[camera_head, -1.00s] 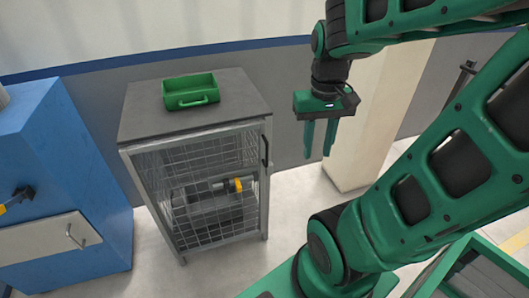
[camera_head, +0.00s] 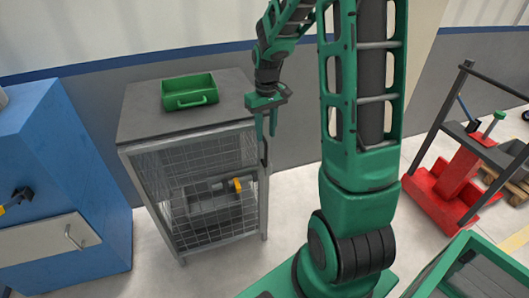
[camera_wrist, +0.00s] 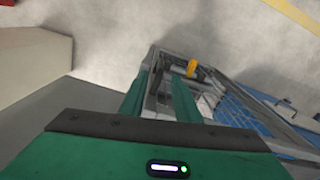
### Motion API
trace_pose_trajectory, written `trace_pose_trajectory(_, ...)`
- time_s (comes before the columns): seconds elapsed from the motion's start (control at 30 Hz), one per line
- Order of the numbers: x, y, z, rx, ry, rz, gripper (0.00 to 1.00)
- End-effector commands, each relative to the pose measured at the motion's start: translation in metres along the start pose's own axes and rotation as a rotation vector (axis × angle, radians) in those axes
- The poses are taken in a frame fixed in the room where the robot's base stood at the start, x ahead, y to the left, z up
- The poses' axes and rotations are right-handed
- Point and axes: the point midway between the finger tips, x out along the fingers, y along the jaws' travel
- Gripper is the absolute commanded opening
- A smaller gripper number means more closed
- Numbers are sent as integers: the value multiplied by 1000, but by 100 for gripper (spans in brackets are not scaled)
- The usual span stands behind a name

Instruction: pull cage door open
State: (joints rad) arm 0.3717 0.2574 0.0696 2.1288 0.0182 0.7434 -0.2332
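The cage (camera_head: 207,190) is a grey metal frame with wire mesh sides, below and left of my gripper. Its mesh door appears shut. A dark vertical handle (camera_head: 265,152) is at the cage's front right edge. My gripper (camera_head: 266,137) points down at that edge, by the handle's upper end. In the wrist view my gripper (camera_wrist: 160,78) has its two green fingers apart, with part of the cage frame (camera_wrist: 152,57) showing between them. Whether the fingers touch the handle cannot be told.
A green tray (camera_head: 190,92) sits on the cage's dark top. A yellow-ended part (camera_head: 238,185) is inside the cage. A blue cabinet (camera_head: 55,165) stands at left. A red jack (camera_head: 455,180) stands at right. Floor in front of the cage is clear.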

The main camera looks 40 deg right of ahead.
Motion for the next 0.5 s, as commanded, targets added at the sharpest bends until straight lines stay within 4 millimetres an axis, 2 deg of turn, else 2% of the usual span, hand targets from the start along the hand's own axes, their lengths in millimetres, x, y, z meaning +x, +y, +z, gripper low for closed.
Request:
trace_pose_trajectory(0.3,56,-1,1,0,-4,-2,30)
trace_pose_trajectory(0.5,82,-1,1,0,-3,0,30)
